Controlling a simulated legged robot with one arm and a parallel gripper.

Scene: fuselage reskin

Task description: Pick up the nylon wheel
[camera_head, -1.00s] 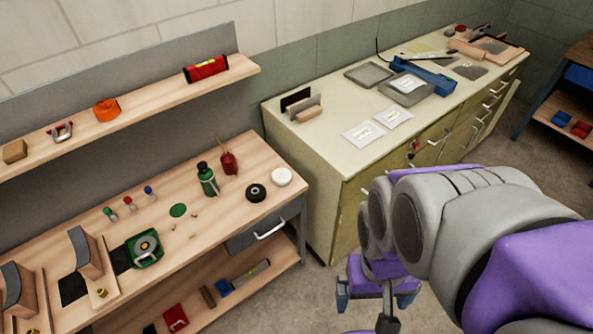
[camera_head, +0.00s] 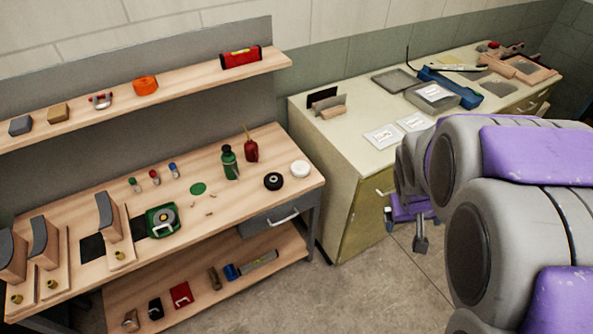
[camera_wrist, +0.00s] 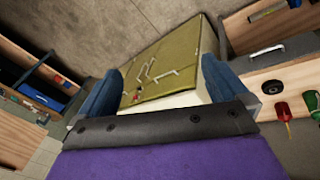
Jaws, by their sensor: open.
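A white round wheel (camera_head: 299,169), which looks like the nylon wheel, lies at the right end of the wooden workbench (camera_head: 235,192). A black wheel with a pale hub (camera_head: 273,181) lies just to its left; it also shows near the right edge of the wrist view (camera_wrist: 272,87). My gripper (camera_head: 412,213) is right of the bench, in front of the cream cabinet and well apart from both wheels. In the wrist view its blue fingers (camera_wrist: 162,88) are spread wide with nothing between them. I cannot make out the white wheel there.
A green bottle (camera_head: 230,163) and a red oil can (camera_head: 250,147) stand left of the wheels. A tape measure (camera_head: 162,220) lies further left. The upper shelf (camera_head: 190,84) overhangs the back of the bench. The cream cabinet (camera_head: 335,160) stands close to the bench's right end.

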